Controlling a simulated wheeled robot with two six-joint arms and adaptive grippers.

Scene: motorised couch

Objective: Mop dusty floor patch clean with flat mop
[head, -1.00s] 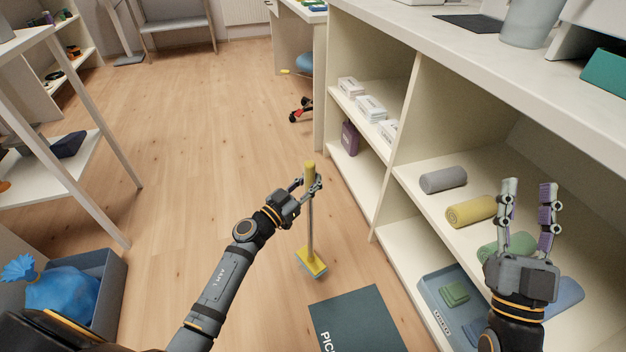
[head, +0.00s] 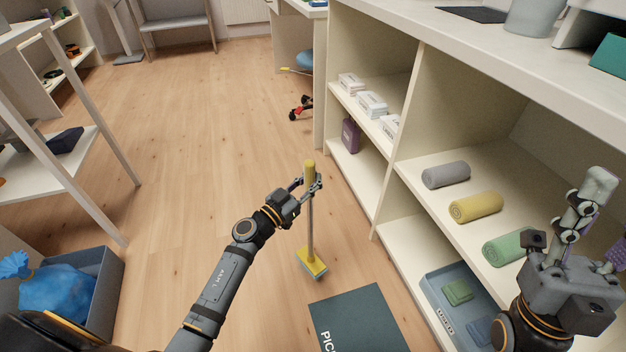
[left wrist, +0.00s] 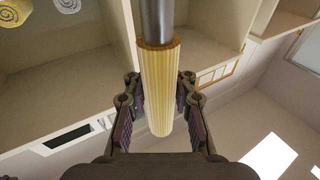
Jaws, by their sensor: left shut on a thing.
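The flat mop has a yellow grip, a grey pole (head: 310,222) and a small yellow head (head: 313,265) on the wooden floor. My left gripper (head: 308,181) is shut on the mop's yellow grip and holds the mop nearly upright. In the left wrist view the ribbed yellow grip (left wrist: 158,90) stands between the left fingers. My right gripper (head: 607,215) is open and empty at the right edge, in front of the shelves, with one finger partly cut off by the frame. I cannot make out a dusty patch on the floor.
Shelves (head: 375,200) with rolled towels (head: 475,207) and a blue tray (head: 437,296) line the right. A blue-grey bin (head: 105,285) stands at lower left. The floor (head: 200,110) ahead is clear.

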